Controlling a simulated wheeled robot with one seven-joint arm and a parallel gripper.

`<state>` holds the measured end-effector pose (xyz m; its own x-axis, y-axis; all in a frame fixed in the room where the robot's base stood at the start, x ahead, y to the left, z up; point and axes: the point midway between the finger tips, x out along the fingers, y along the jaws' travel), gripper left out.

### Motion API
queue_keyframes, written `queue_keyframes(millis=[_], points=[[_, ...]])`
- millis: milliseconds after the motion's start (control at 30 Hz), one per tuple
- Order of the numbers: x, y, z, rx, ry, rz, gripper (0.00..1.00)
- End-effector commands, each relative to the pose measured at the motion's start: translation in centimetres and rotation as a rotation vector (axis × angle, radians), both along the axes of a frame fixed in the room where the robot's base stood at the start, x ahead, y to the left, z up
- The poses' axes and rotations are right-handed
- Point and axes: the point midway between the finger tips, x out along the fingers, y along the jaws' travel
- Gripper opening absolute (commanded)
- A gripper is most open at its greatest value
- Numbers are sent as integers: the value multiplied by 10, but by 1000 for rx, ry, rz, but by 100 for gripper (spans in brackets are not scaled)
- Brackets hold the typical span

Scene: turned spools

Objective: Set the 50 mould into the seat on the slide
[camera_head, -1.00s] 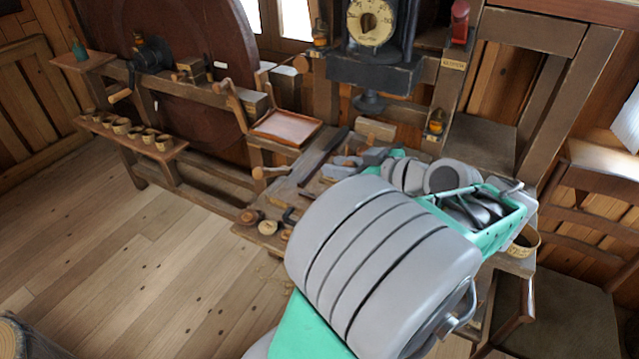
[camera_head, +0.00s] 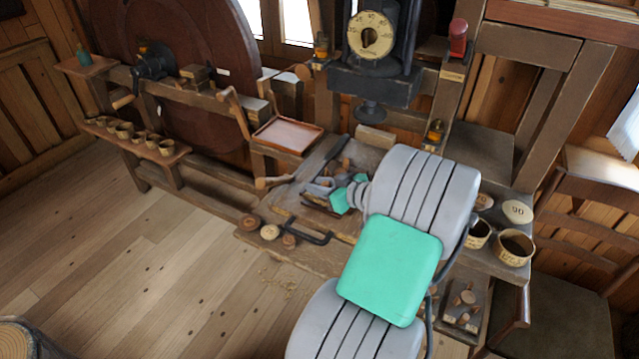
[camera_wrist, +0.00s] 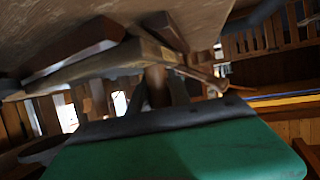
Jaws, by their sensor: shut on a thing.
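My gripper (camera_head: 320,190) is low over the middle of the bench in the head view, small and partly covered by my own wrist. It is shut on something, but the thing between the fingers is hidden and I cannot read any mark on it. A pale round piece (camera_head: 516,212) at the bench's right end carries a number that looks like 90. I cannot make out the 50 mould or the seat on the slide for certain. The wrist view shows mostly dark wooden beams and a green part of my own arm.
Two round containers (camera_head: 514,247) stand at the bench's right end. A reddish tray (camera_head: 287,133) sits behind the bench's left side. A dark clamp-like tool (camera_head: 305,232) and small round wooden pieces (camera_head: 270,232) lie at the front left. A dial machine (camera_head: 370,35) rises behind.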

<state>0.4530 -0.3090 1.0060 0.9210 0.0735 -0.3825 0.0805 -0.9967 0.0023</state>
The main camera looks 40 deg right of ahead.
Motion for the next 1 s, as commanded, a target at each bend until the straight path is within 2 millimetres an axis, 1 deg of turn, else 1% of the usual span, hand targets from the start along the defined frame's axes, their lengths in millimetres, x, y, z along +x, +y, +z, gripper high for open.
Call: queue_keyframes(millis=[100, 133, 400, 667, 733, 767, 867, 1000], points=[[0, 0, 0, -2, -2, 0, 0], [0, 0, -2, 0, 0, 0, 24], [0, 0, -1, 1, 0, 0, 45], [0, 0, 2, 1, 0, 0, 45], [-6, -2, 2, -1, 0, -4, 45], [-9, -3, 3, -2, -1, -5, 45], [-29, -5, 9, -3, 0, -7, 45], [-64, -8, 23, -3, 0, -8, 45]])
